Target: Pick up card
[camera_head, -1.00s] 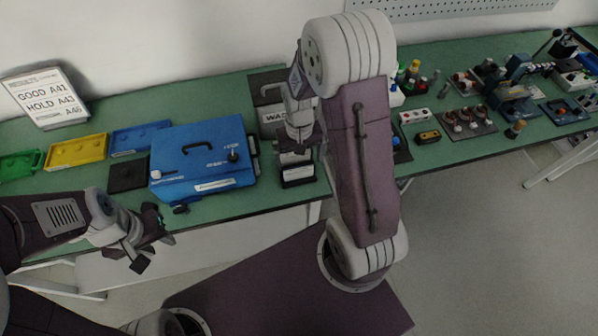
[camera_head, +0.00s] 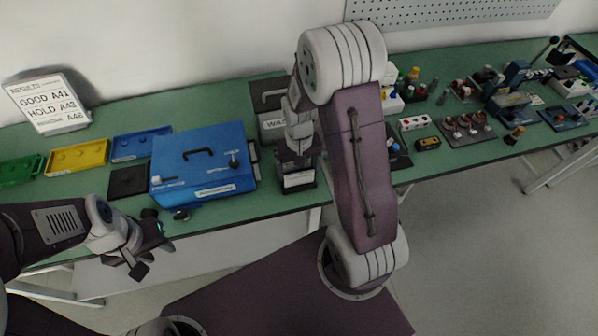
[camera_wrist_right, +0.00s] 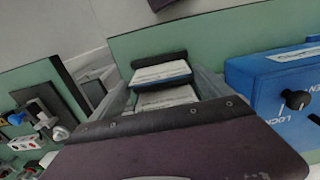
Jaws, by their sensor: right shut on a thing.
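A dark card holder (camera_head: 300,180) with a white label stands at the bench's front edge in the head view, right of the blue box. My right gripper (camera_head: 296,158) points down right at it. In the right wrist view, a white card (camera_wrist_right: 166,97) lies between the two fingers of my right gripper (camera_wrist_right: 163,88), which is shut on it. A second white, blue-edged card face (camera_wrist_right: 160,73) shows just beyond, against the dark holder. Whether the held card is clear of the holder cannot be told. My left gripper (camera_head: 150,258) is open and empty in front of the bench.
A blue box (camera_head: 215,165) with handle and knobs stands left of the holder, close by. Green, yellow (camera_head: 78,157) and blue trays lie further left, below a results sign (camera_head: 48,102). A grey bin (camera_head: 272,124) stands behind. Small parts and fixtures (camera_head: 466,130) fill the right side.

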